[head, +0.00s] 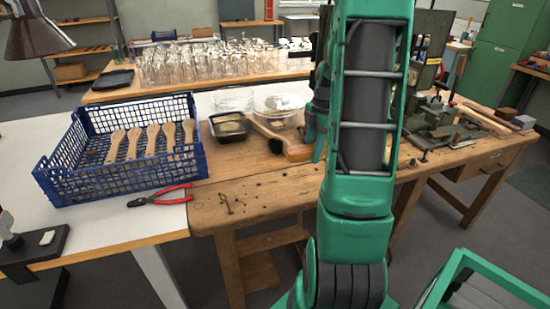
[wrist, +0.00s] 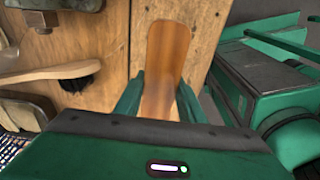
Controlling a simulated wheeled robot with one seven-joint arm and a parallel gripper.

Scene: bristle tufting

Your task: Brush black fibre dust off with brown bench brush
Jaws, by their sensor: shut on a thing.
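My gripper (wrist: 160,100) is shut on the brown bench brush (wrist: 170,50), a smooth orange-brown wooden piece between its green fingers. In the head view the brush's brown end (head: 298,153) shows beside a green finger, low over the wooden bench (head: 250,178); my arm hides the rest. I cannot tell whether its bristles touch the bench, as they are hidden. Small dark specks lie on the bench front, but I cannot tell whether they are black fibre dust.
A pale-handled brush with black bristles (wrist: 60,72) lies left of the held brush. A blue crate (head: 120,170) holds several wooden brush pieces. Red-handled pliers (head: 160,196), a black tray (head: 229,126) and clear bowls (head: 278,106) are nearby. A green machine (head: 440,115) stands right.

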